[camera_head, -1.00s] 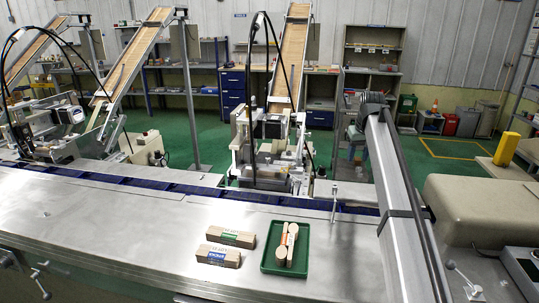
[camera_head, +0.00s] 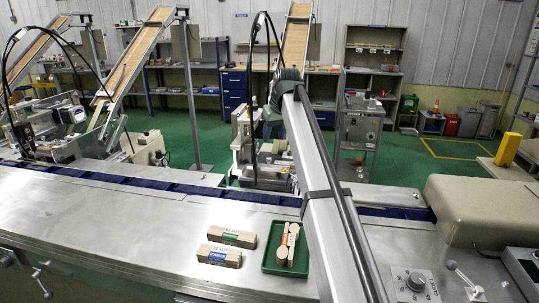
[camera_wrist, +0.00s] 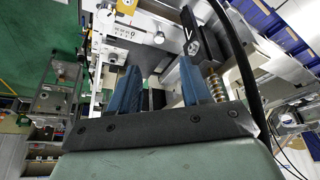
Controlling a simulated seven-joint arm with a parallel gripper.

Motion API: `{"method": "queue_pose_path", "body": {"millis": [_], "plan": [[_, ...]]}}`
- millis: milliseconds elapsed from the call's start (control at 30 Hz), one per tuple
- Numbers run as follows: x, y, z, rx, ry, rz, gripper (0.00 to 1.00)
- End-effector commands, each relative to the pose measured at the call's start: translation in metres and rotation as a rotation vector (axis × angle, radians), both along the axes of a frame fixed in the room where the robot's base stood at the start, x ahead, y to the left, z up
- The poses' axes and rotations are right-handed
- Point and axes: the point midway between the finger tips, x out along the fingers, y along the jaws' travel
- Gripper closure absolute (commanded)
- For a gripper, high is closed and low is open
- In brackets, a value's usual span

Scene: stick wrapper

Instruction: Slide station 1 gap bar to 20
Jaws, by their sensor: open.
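The nearest feeder station (camera_head: 265,160) stands beyond the conveyor, partly hidden by my arm. In the wrist view, my gripper (camera_wrist: 158,82) has two blue fingers, spread apart with nothing held between them. Ahead of the fingers is the station's pale metal frame, with a small white scale plate (camera_wrist: 124,33) whose markings are too small to read surely. A black bar-like part (camera_wrist: 203,38) lies ahead of the right finger. I cannot tell for sure which part is the gap bar. The head view does not show my fingertips.
A black cable (camera_wrist: 238,50) and a coiled spring (camera_wrist: 215,84) are close to the right finger. The blue-edged conveyor (camera_head: 150,184) runs in front of the station.

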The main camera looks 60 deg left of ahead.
Motion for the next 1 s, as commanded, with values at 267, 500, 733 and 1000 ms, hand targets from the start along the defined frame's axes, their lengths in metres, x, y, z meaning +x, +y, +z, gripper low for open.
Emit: {"method": "queue_pose_path", "body": {"millis": [267, 500, 733, 1000], "plan": [[0.003, 0.019, -0.047, -0.001, -0.001, 0.0, 0.52], [0.006, 0.032, -0.078, -0.001, -0.001, 0.0, 0.52], [0.006, 0.038, -0.092, 0.001, -0.002, -0.001, 0.52], [0.007, 0.038, -0.094, 0.001, -0.002, -0.001, 0.52]]}}
